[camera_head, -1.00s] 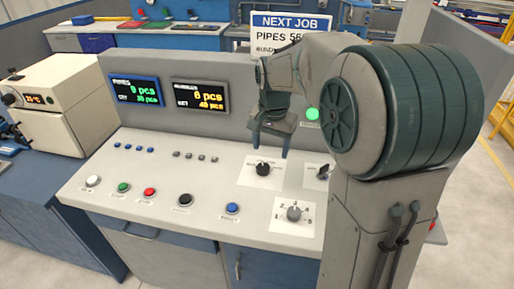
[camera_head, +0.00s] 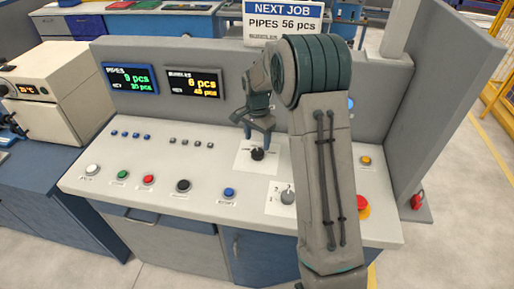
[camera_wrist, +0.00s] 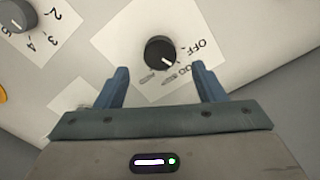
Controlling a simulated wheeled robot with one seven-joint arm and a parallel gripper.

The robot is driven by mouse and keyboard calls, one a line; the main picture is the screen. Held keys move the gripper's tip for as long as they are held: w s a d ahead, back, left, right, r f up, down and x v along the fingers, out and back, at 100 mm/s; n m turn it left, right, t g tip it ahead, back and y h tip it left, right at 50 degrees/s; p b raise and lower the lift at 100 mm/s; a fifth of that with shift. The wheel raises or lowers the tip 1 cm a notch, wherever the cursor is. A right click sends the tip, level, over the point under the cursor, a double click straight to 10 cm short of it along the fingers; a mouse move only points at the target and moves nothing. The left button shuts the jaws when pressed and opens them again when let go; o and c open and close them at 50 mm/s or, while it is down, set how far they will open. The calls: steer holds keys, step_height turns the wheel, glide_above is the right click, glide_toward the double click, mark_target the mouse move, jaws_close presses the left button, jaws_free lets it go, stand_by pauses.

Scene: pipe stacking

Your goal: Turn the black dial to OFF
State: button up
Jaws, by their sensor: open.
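The black dial (camera_head: 257,154) sits on a white label plate (camera_head: 243,165) on the sloped console. In the wrist view the black dial (camera_wrist: 160,52) has a white pointer line aimed toward its lower right, and the word OFF (camera_wrist: 203,47) is printed to its right. Other label words beside it are too blurred to read. My gripper (camera_head: 258,133) is just above the dial in the head view. In the wrist view my gripper (camera_wrist: 160,75) is open, its two blue fingers apart, with the dial beyond and between their tips. I cannot see the fingers touching it.
A grey numbered dial (camera_head: 288,197) is nearby, partly behind my arm; it also shows in the wrist view (camera_wrist: 17,15). A blue button (camera_head: 229,192), a black button (camera_head: 183,185) and a red emergency button (camera_head: 362,207) stand on the console. An upright panel with displays (camera_head: 195,83) rises behind.

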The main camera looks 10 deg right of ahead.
mark_target(257, 152)
step_height(257, 152, down, 6)
steer(key=shift+r+p, duration=0.1)
steer(key=shift+p, duration=0.35)
steer(key=c, duration=1)
